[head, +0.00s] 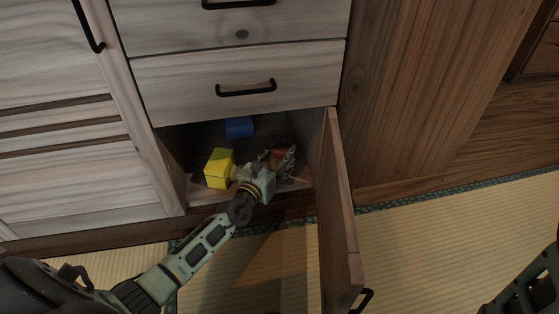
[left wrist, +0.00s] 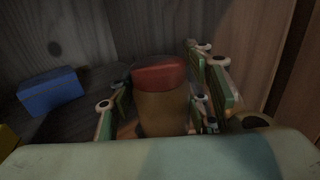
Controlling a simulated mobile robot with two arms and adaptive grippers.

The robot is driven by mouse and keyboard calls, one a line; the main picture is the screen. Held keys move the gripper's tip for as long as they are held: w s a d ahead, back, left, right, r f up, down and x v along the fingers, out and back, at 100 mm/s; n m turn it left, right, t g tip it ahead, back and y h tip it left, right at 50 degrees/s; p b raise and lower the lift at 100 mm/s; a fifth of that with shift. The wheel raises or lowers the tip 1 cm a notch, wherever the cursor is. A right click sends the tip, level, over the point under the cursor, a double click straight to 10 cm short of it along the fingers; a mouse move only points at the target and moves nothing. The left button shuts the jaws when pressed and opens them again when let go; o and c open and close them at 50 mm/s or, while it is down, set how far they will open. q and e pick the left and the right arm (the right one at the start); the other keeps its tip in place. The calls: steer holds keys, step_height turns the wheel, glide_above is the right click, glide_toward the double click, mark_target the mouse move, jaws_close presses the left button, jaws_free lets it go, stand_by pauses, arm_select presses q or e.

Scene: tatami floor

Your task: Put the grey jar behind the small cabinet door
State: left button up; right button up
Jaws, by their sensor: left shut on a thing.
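The small cabinet door (head: 338,215) stands open, swung out toward me on the right of a low compartment. My left gripper (head: 281,160) is inside that compartment, near its right side. It is shut on a jar with a red lid (left wrist: 160,76) and a brownish body (left wrist: 163,113) in this dim light; no clearly grey jar shows. The jar looks upright between the fingers in the left wrist view (left wrist: 165,105). In the head view the fingers mostly hide it. Its base is hidden, so I cannot tell whether it touches the compartment floor. My right gripper is out of view.
A yellow box (head: 219,168) sits left of my left gripper in the compartment. A blue box (head: 239,127) stands farther back. Shut drawers (head: 180,91) are above.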

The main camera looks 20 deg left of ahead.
arm_select(q)
steer(key=shift+r, duration=0.2)
steer(key=o, duration=1.4)
steer(key=shift+f, duration=0.25)
steer(key=shift+r, duration=0.15)
steer(key=s+p, duration=0.1)
steer(key=s, duration=0.2)
steer(key=s+p, duration=0.2)
steer(key=s, duration=0.2)
steer(key=s+p, duration=0.1)
steer(key=s, duration=0.2)
steer(key=shift+s+a+r, duration=0.1)
steer(key=shift+s+a, duration=0.15)
steer(key=shift+a, duration=0.05)
steer(key=shift+s+p, duration=0.4)
steer(key=shift+s, duration=0.35)
